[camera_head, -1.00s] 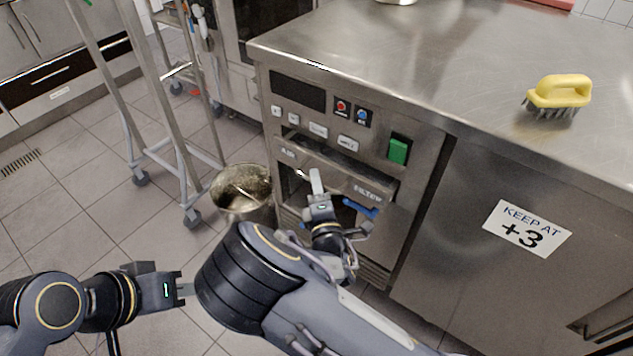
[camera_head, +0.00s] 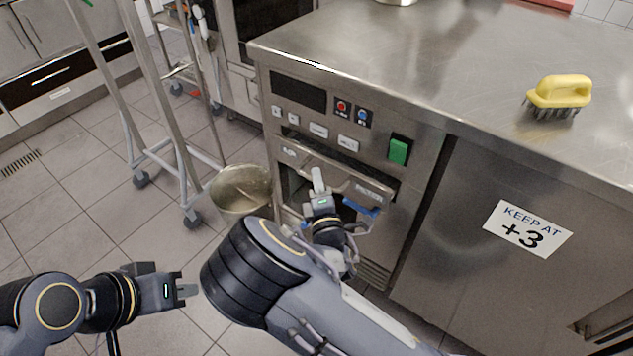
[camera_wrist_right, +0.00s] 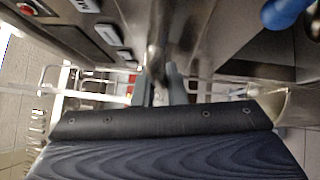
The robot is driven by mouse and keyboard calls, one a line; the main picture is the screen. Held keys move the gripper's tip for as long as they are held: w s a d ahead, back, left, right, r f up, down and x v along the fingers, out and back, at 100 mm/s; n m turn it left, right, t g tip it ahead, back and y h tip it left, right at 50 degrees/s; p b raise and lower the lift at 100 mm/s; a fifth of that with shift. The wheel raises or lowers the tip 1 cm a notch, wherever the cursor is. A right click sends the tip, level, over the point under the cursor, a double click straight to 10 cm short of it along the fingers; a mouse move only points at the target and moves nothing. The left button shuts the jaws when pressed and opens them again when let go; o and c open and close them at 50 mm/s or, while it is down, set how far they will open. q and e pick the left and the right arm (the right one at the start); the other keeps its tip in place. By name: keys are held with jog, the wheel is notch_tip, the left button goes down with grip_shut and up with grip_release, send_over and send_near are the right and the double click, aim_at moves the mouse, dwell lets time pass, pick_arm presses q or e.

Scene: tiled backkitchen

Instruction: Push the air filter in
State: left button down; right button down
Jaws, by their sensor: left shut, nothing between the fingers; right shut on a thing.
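The air filter (camera_head: 335,172) is a metal front lettered "AIR" and "FILTER", set in the steel machine below its row of buttons. A dark opening shows under it. My right gripper (camera_head: 318,180) is at the middle of this front, shut on its metal edge. In the right wrist view, the fingers (camera_wrist_right: 162,85) close on a thin metal part; the exact contact is hard to see. My right arm hides part of the opening. My left gripper (camera_head: 188,290) is shut and empty over the floor at lower left, away from the machine.
A blue handle (camera_head: 360,207) sits just right of my right gripper. A metal bucket (camera_head: 240,188) stands on the floor left of the machine, beside a wheeled rack (camera_head: 165,120). A yellow brush (camera_head: 560,92) lies on the steel counter (camera_head: 450,60).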

aim_at(328, 172)
jog(key=w+d, duration=0.2)
jog(key=w, duration=0.1)
jog(key=shift+w+d, duration=0.1)
jog(key=shift+d, duration=0.05)
jog(key=c, duration=1.5)
grip_release()
jog(key=shift+w+d, duration=0.1)
jog(key=s, duration=0.5)
jog(key=s+d+f, duration=0.1)
jog(key=s, duration=0.1)
jog(key=shift+s+d, duration=0.1)
jog(key=shift+s, duration=0.25)
